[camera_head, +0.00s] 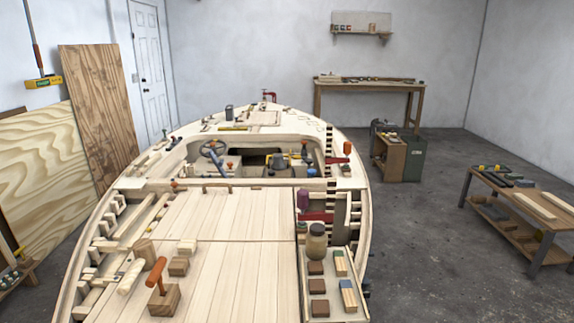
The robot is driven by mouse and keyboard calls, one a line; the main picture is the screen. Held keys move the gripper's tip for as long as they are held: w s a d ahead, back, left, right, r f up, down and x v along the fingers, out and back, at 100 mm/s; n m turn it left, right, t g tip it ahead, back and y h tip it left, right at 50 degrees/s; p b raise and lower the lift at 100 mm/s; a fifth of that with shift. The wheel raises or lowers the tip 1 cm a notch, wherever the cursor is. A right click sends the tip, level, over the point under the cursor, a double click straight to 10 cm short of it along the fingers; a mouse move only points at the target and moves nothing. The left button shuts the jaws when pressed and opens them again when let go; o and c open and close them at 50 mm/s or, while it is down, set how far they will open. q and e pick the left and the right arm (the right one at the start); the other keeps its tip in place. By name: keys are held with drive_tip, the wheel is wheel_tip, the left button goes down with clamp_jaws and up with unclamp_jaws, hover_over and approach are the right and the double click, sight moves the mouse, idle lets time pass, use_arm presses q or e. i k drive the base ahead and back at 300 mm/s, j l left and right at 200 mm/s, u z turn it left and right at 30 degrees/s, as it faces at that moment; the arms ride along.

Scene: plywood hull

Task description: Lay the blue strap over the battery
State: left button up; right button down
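Neither of my grippers shows in the head view. I cannot make out the battery for certain; a small dark box with a yellowish top (276,161) sits in the hull's cockpit opening, too small to identify. I cannot tell which thing is the blue strap. A slim blue item (222,167) lies slanted at the left of the cockpit opening, below a round wheel. A blue-topped wooden block (348,294) lies on the tray at the front right.
The plywood hull (215,215) fills the middle. On its deck stand an orange-handled block (163,292), several small blocks and a tray (334,313) with a jar (317,242). Benches (530,212) stand at the right and a workbench (365,84) at the back.

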sight(219, 165)
drive_tip(key=i+l+u, duration=0.2)
drive_tip(key=l+u, duration=0.25)
drive_tip(key=l, duration=1.25)
drive_tip(key=k+l+u, duration=0.1)
drive_tip(key=l+u, duration=0.35)
drive_tip(key=l, duration=1.2)
drive_tip(key=i+l+u, duration=0.15)
drive_tip(key=l, duration=0.35)
drive_tip(key=i+l+u, duration=0.2)
drive_tip(key=l, duration=0.3)
drive_tip(key=i+l+u, duration=0.15)
drive_tip(key=l, duration=0.4)
drive_tip(key=l+u, duration=0.15)
drive_tip(key=l, duration=0.4)
drive_tip(key=i+l+u, duration=0.3)
drive_tip(key=i+l, duration=0.25)
drive_tip(key=i+l+u, duration=0.3)
drive_tip(key=i+l, duration=0.3)
drive_tip(key=l, duration=0.05)
